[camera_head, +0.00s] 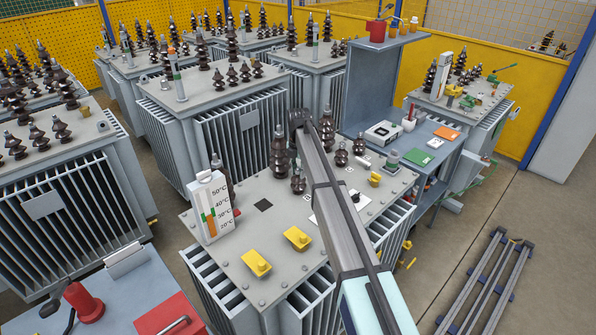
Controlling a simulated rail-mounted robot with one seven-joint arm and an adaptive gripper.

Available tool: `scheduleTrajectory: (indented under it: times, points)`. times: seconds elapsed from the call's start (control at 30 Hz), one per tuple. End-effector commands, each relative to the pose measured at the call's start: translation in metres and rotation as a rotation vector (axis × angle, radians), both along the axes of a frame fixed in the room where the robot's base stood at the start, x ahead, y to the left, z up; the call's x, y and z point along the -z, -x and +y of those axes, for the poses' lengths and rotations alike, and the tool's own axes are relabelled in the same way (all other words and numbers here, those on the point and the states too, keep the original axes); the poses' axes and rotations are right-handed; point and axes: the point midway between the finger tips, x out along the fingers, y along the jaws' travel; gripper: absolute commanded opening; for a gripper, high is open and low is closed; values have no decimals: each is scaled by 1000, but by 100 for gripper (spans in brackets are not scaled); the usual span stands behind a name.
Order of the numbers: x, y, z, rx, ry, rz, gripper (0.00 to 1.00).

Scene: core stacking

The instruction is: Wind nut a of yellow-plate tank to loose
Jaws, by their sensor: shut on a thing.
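A large grey tank (262,225) stands in the middle, with two yellow blocks (256,263) on the front of its lid. They may be what the task calls yellow plates, but I cannot tell for sure. Brown ribbed insulators (279,152) stand on the lid's back part. Small bolt heads run along the lid's edges; I cannot tell which nut is nut a. My arm rises from the bottom across the lid, and its dark far end is beside the tall insulator. I cannot make out my gripper's fingers, nor what they hold.
A white thermometer box (210,207) stands on the lid's left edge. Other finned tanks crowd the left and back. A grey bench (425,140) with a raised shelf is at the right. A red case (168,316) lies front left. Floor at the right is partly clear beside metal rails (487,285).

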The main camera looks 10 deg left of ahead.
Motion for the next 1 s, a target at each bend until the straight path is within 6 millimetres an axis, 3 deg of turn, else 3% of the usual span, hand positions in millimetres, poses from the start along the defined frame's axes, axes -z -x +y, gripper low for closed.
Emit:
scheduleTrajectory:
  times: [0.3, 0.63, 0.67, 0.73, 1.0]
  points:
    - [1, 1, 0, -322, 1, 3, 0]
    - [2, 1, 0, -381, 1, 3, 0]
    - [2, 1, 0, -381, 1, 3, 34]
    - [2, 1, 0, -380, 1, 3, 59]
    - [1, 0, 0, -379, 1, 1, 60]
